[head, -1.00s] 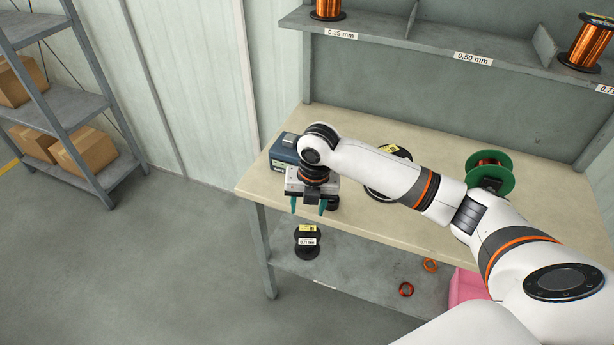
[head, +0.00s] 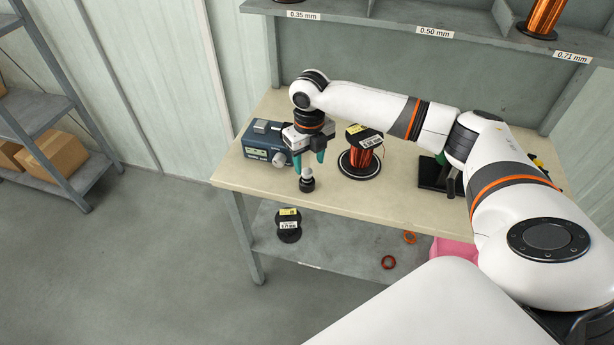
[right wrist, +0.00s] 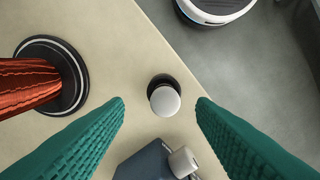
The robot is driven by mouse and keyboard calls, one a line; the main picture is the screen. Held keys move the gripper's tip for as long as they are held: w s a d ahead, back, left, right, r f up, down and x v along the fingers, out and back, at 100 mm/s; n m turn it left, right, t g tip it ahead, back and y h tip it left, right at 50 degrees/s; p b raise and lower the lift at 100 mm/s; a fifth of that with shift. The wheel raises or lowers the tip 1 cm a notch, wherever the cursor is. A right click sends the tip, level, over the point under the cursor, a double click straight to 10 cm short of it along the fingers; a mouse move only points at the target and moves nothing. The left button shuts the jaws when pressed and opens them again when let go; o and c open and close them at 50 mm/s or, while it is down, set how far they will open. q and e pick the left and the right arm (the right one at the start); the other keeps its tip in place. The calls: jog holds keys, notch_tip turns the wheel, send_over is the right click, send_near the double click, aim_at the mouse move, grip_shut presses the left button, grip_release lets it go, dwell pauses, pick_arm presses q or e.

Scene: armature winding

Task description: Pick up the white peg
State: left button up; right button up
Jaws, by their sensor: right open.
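The white peg (right wrist: 165,101) shows in the right wrist view as a round pale top on a black base. In the head view the peg (head: 307,174) stands upright near the table's front edge. My right gripper (head: 308,162) points down over it with teal fingers. In the right wrist view the fingers of my right gripper (right wrist: 161,101) are wide apart, one on each side of the peg, with clear gaps. Whether the tips reach down to the peg's height is hard to tell. My left gripper is not in view.
A blue device (head: 265,146) with a grey knob stands close behind the peg, left of my gripper. A copper wire spool (head: 364,160) on a black base stands to the right. The tabletop (head: 400,212) in front is clear.

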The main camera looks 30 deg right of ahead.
aim_at(307, 171)
jog(key=f, duration=0.4)
jog(key=shift+w+a+f+p, duration=0.15)
jog(key=shift+a+f+p, duration=0.1)
jog(key=shift+f+p, duration=0.15)
jog(key=c, duration=1.1)
jog(key=shift+o, duration=0.2)
jog(key=shift+r+b, duration=0.5)
jog(key=shift+r, duration=4.6)
